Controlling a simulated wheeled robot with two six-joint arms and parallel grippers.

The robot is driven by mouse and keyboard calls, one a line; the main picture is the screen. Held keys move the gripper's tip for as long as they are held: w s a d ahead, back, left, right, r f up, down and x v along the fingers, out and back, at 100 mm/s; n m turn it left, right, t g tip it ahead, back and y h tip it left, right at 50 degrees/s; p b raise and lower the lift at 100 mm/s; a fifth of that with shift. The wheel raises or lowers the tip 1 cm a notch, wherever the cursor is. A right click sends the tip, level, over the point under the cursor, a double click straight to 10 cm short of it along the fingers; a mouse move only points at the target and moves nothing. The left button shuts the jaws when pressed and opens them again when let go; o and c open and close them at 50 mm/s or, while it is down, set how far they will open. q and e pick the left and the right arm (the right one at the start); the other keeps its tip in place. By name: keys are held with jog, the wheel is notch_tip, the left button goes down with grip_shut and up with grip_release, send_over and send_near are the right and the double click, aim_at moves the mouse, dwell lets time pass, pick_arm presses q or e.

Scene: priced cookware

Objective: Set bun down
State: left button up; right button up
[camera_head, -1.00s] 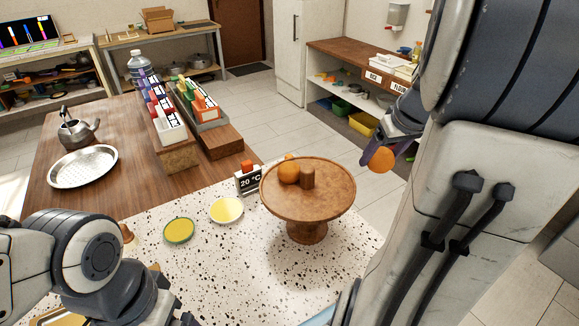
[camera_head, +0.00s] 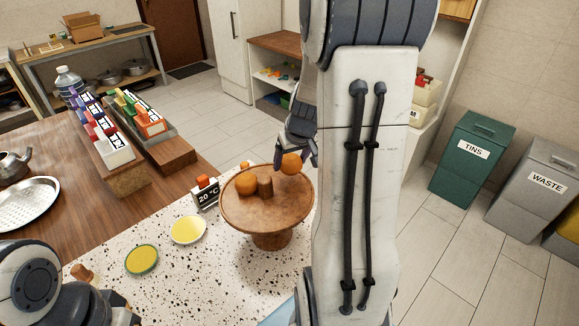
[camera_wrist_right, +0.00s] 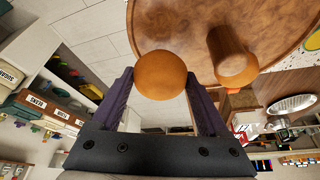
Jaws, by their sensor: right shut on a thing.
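My right gripper (camera_head: 303,160) is shut on an orange-brown round bun (camera_head: 291,164), at the back right rim of the round wooden stand (camera_head: 285,206). In the right wrist view the bun (camera_wrist_right: 160,75) sits between the purple fingers (camera_wrist_right: 152,100), overlapping the stand's edge. I cannot tell whether the bun touches the stand. Another bun (camera_head: 246,184) and a short brown cylinder (camera_head: 265,187) stand on the top. A bit of orange (camera_head: 244,165) shows behind the rim.
The stand is on a speckled counter (camera_head: 195,275). A 20 °C sign (camera_head: 206,194), a pale yellow dish (camera_head: 188,230) and a green-rimmed yellow dish (camera_head: 142,260) are to its left. The front of the stand's top is clear.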

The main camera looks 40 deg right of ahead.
aim_at(291, 169)
jog(key=shift+s+f, duration=0.1)
jog(key=shift+f, duration=1.6)
jog(key=shift+f+b, duration=0.15)
jog(key=shift+b, duration=0.2)
jog(key=o, duration=1.2)
jog(key=shift+o, duration=0.2)
jog(key=shift+r+p, duration=0.3)
jog(key=shift+r, duration=0.05)
jog(key=v, duration=1.1)
jog(key=shift+r, duration=0.35)
